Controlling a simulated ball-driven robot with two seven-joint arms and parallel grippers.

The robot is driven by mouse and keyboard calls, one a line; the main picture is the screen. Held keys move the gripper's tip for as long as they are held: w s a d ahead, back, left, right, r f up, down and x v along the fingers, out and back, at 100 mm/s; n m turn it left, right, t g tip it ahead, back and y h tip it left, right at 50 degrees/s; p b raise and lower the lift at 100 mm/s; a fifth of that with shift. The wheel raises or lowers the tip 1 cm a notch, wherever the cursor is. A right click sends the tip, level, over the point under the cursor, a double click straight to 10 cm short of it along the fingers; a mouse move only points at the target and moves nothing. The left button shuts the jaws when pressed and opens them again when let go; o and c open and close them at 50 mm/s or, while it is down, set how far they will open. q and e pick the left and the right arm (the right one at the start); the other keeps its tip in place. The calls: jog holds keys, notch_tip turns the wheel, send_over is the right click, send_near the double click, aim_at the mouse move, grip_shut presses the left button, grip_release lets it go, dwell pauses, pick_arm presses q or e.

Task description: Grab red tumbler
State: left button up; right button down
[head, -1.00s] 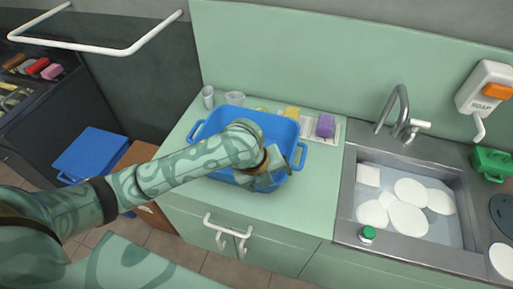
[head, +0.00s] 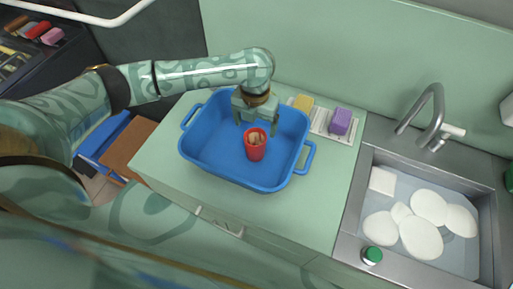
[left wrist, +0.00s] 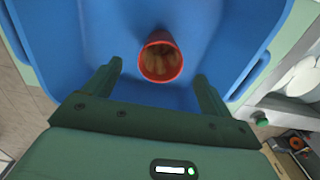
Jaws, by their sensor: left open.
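The red tumbler (head: 255,146) stands in the blue tub (head: 205,160) on the counter, with something brownish inside it. My left gripper (head: 257,129) is over the tub, just behind the tumbler, pointing down. In the left wrist view the tumbler (left wrist: 160,60) lies ahead of and between the two open fingers (left wrist: 160,85), with a gap on each side. The fingers do not grip it. The tub (left wrist: 110,30) fills most of that view. My right gripper is not in view.
A yellow sponge (head: 302,102) and a purple sponge (head: 340,121) sit on a tray behind the tub. The sink (head: 365,190) with white plates (head: 420,238) is at the right. The tub walls surround my gripper.

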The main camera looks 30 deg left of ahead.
aim_at(255, 139)
pick_arm(q)
jog(key=f, duration=0.2)
jog(key=f+b, duration=0.1)
jog(key=f, duration=0.1)
jog(key=f+b, duration=0.1)
jog(key=f, duration=0.1)
jog(key=shift+s+d+f, duration=0.1)
jog(key=shift+s, duration=0.15)
jog(key=shift+w+f, duration=0.1)
jog(key=shift+f, duration=0.3)
jog(key=shift+r, duration=0.1)
jog(key=c, duration=1.1)
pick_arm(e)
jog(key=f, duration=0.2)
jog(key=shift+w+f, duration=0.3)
